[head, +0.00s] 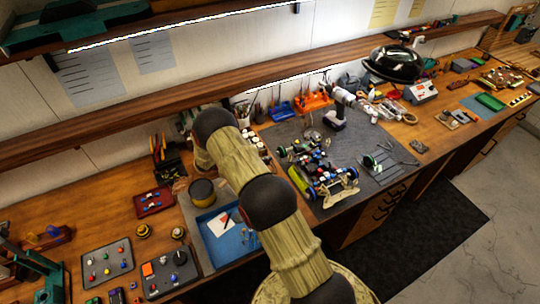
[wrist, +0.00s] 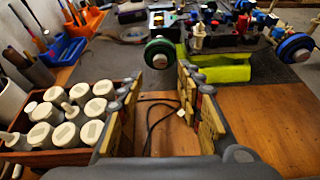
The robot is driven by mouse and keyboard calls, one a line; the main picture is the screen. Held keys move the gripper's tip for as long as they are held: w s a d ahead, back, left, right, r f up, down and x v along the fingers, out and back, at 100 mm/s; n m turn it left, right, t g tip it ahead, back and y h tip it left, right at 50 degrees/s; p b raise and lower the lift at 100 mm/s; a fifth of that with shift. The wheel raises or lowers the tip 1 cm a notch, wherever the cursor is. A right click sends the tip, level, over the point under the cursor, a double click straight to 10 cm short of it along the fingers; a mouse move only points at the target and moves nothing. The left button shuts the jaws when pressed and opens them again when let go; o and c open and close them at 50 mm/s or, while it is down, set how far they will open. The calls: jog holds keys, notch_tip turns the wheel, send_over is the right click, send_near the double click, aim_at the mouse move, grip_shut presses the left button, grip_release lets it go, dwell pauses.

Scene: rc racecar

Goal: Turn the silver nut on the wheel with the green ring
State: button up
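The wheel with the green ring (wrist: 159,52) is on the near end of the racecar, beyond my fingertips in the wrist view. In the head view my arm hides the gripper.
A wooden crate of white-capped bottles (wrist: 40,151) stands close on the left in the wrist view. A black cable (wrist: 153,112) lies on the bench between the fingers. Orange and blue bins (wrist: 72,48) stand behind. A blue-ringed wheel (wrist: 298,47) is at the right.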

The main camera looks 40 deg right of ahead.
aim_at(277, 154)
jog(key=shift+p+x, duration=0.4)
jog(key=shift+x, duration=2.3)
jog(key=c, duration=0.3)
grip_shut()
